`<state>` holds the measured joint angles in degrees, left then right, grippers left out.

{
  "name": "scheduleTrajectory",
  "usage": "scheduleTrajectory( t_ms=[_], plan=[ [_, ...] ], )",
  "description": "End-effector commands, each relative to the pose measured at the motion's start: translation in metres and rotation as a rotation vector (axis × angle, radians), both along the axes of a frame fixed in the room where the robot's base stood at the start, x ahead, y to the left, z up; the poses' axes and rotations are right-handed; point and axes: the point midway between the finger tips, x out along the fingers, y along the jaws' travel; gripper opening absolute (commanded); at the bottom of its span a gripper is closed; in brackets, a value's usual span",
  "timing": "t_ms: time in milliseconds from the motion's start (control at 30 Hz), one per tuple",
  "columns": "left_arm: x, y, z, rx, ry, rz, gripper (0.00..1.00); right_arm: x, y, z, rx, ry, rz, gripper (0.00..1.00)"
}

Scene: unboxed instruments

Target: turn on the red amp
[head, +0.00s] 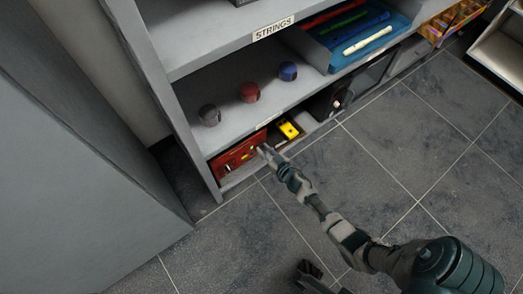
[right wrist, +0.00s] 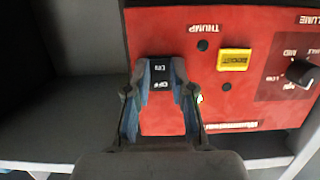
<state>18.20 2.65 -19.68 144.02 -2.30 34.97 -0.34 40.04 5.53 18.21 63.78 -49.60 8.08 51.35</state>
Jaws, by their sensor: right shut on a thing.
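The red amp (head: 240,150) sits in the lowest shelf bay, at its left end. In the right wrist view its red front panel (right wrist: 225,100) fills the upper right, with the lettering upside down. A black rocker switch (right wrist: 161,76) marked ON and OFF is on the panel. My right gripper (right wrist: 160,78) has a finger on each side of the switch and is shut on it. In the head view my right gripper (head: 264,149) reaches the amp's front. A dark part at the bottom, likely my left gripper (head: 308,269), is too small to read.
A yellow pedal (head: 288,129) and a black amp (head: 332,100) stand to the right in the same bay. Grey, red and blue round items (head: 250,92) sit on the shelf above. A black knob (right wrist: 299,72) is on the amp panel. The tiled floor in front is clear.

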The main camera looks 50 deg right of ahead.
Motion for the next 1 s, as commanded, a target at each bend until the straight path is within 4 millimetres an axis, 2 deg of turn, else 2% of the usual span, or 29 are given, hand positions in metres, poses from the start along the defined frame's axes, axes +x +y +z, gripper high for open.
scheduleTrajectory(
  t_ms=[267, 633, 667, 733, 1000],
  plan=[
    [0.0014, -0.0001, 0.0001, 0.000, 0.007, 0.000, 0.53, 0.0004, -0.0013, 0.0009, -0.024, -0.096, -0.009, 0.00],
    [0.0038, -0.0004, -0.0021, 0.001, 0.012, 0.000, 0.53, -0.0019, -0.0001, -0.0015, -0.028, -0.102, -0.010, 0.00],
    [0.0038, -0.0004, -0.0021, 0.001, 0.012, 0.001, 0.53, -0.0019, -0.0001, -0.0016, -0.028, -0.102, -0.010, 0.30],
    [0.0038, -0.0004, -0.0022, 0.001, 0.011, 0.001, 0.53, -0.0020, 0.0001, -0.0019, -0.027, -0.101, -0.010, 0.48],
    [0.0031, -0.0002, -0.0018, 0.001, 0.011, 0.001, 0.53, -0.0020, 0.0003, -0.0027, -0.027, -0.100, -0.009, 0.48]
  ],
)
